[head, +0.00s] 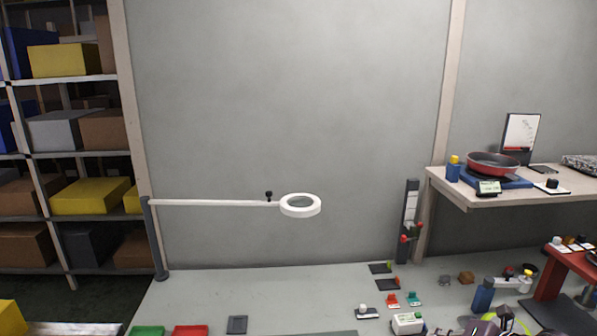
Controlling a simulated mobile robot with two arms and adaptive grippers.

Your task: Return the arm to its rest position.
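A white jointless-looking arm (215,203) reaches level to the right from a dark grey post (157,240) at the table's left back corner. A white ring-shaped head (301,206) with a greyish lens is at its right end, well above the table. A small black knob (269,195) stands on the arm just left of the ring. Nothing touches the arm or the ring. Neither of my grippers can be made out in the head view.
The grey table (240,290) has a green tray (147,331) and a red tray (190,331) at front left. Small items crowd its right side. A raised shelf (480,200) at right bears a red pan (493,163). Shelving with boxes (90,196) stands at left. The air around the ring is clear.

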